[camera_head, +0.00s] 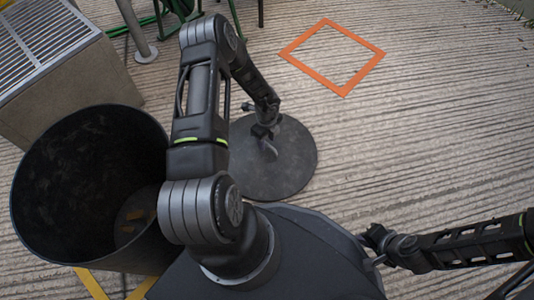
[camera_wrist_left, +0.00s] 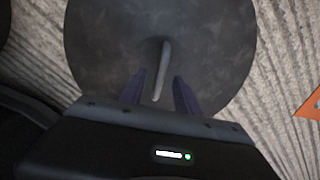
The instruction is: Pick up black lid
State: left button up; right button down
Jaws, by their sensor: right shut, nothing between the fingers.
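The black lid (camera_head: 290,172) is a flat dark disc lying on the ground in front of me. My left gripper (camera_head: 266,143) is over its middle. In the left wrist view the lid (camera_wrist_left: 95,45) fills the upper middle, with a thin grey handle (camera_wrist_left: 164,62) standing out in its centre. The left gripper's fingers (camera_wrist_left: 160,90) are apart, one on either side of the handle's near end. I cannot tell whether they touch it. My right gripper (camera_head: 372,244) is shut and empty at the lower right, away from the lid.
A large open black bin (camera_head: 75,165) with small yellowish bits inside stands at the left, beside yellow floor lines (camera_head: 90,283). A vented box (camera_head: 55,65) is behind it. An orange square outline (camera_head: 365,74) marks the ribbed ground at the back right. The ground to the right is clear.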

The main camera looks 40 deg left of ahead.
aim_at(267, 144)
pick_arm(q)
jog(key=shift+f+b, duration=0.5)
jog(key=shift+f, duration=1.1)
jog(key=shift+f, duration=0.25)
grip_shut()
dwell(1.1)
